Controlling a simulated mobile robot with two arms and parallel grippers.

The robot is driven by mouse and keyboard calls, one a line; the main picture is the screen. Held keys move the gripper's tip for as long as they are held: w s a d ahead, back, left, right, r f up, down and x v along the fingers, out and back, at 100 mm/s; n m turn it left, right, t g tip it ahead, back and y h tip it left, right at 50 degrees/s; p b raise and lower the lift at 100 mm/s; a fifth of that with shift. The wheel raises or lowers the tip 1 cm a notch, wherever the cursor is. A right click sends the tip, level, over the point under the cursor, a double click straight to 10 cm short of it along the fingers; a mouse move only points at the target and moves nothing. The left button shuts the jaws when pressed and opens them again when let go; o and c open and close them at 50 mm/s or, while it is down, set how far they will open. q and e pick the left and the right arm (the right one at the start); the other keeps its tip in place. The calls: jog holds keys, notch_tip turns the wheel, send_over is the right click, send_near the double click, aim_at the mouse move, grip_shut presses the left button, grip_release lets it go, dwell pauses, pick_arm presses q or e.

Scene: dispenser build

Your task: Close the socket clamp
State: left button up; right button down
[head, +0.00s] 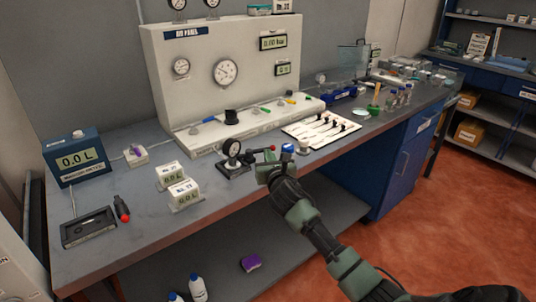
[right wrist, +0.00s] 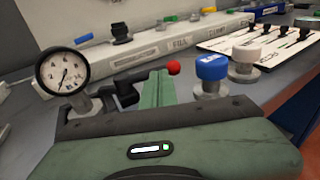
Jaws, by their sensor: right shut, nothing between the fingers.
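The socket clamp (head: 234,166) is a dark base with a round dial gauge (head: 231,148) on the bench, below the white panel. Its black lever with a red ball knob (head: 271,148) points to the right. In the right wrist view the gauge (right wrist: 62,70) stands at the left and the red knob (right wrist: 174,67) shows just beyond my fingertips. My right gripper (head: 267,168) is shut and empty, with its green fingers (right wrist: 156,88) close beside the lever. I cannot tell whether they touch it. The gripper body hides part of the clamp base. My left gripper is not in view.
A blue-capped fitting (right wrist: 211,72) and a white-capped fitting (right wrist: 246,62) stand just right of my fingers. The white panel (head: 215,70) rises behind.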

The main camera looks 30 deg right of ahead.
aim_at(271, 147)
jog(key=shift+w+d+r+n+t+y+p, duration=0.25)
jog(key=shift+d+n+t+y+p, duration=0.2)
jog(key=shift+n+y+p, duration=0.6)
jog(key=shift+w+d+n+y+p, duration=0.2)
jog(key=shift+d+n+y+p, duration=0.2)
jog(key=shift+y+p, duration=0.4)
jog(key=shift+w+d+n+t+y, duration=0.15)
jog(key=shift+n+t+y, duration=0.1)
jog(key=shift+y, duration=0.2)
jog(key=shift+w+f, duration=0.2)
jog(key=shift+w+d, duration=0.25)
jog(key=shift+w, duration=0.15)
jog(key=shift+w+d, duration=0.1)
